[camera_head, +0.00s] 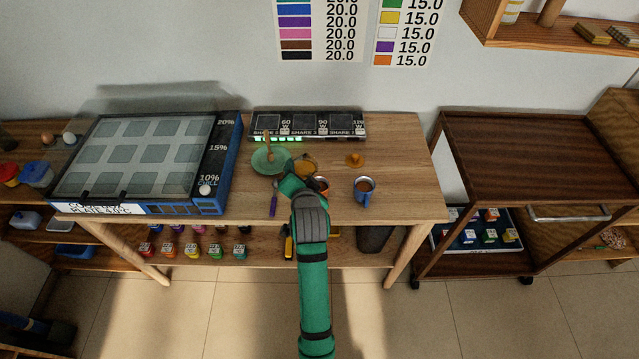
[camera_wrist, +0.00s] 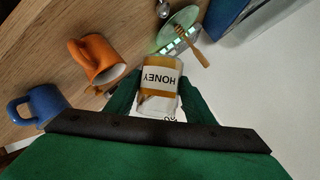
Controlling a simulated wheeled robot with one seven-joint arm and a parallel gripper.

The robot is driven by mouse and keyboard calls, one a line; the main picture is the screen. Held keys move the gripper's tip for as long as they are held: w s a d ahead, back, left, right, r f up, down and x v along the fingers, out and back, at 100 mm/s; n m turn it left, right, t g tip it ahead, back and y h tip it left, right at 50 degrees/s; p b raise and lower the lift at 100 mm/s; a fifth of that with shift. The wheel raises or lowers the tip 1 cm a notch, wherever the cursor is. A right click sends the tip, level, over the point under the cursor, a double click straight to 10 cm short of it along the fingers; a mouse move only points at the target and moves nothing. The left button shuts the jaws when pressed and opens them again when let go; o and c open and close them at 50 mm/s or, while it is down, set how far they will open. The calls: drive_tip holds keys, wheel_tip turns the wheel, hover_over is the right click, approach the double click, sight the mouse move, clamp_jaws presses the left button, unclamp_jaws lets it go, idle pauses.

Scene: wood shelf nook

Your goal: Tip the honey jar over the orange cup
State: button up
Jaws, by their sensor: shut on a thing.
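The honey jar (camera_wrist: 158,75) is amber with a white HONEY label, which reads upside down in the wrist view. My gripper (camera_wrist: 158,96) is shut on it, with a green finger on each side. In the head view the jar (camera_head: 307,163) shows as an amber shape beside my gripper (camera_head: 298,172), partly hidden. The orange cup (camera_wrist: 97,58) is left of the jar in the wrist view, apart from it in the picture. In the head view the cup (camera_head: 322,185) is mostly hidden behind my wrist. I cannot tell how far the jar is tilted.
A blue cup (camera_head: 364,190) stands right of the orange cup. An amber lid-like piece (camera_head: 355,159) lies behind it. A green plate (camera_head: 263,165) with a wooden dipper (camera_head: 268,146) is at the left, near a purple utensil (camera_head: 273,200). The table's right side is clear.

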drive_tip(key=shift+r, duration=0.15)
idle(0.3)
drive_tip(key=shift+d+m+y+b, duration=0.1)
drive_tip(key=shift+m+y+b, duration=0.2)
drive_tip(key=shift+y, duration=0.1)
idle(0.5)
drive_tip(key=shift+a+f, duration=0.2)
drive_tip(key=shift+d, duration=0.2)
drive_tip(key=shift+a+f, duration=0.1)
idle(0.6)
drive_tip(key=shift+m+b, duration=0.3)
drive_tip(key=shift+b, duration=0.05)
drive_tip(key=shift+t+y+b, duration=0.3)
drive_tip(key=shift+y+b, duration=0.1)
idle(0.4)
idle(0.4)
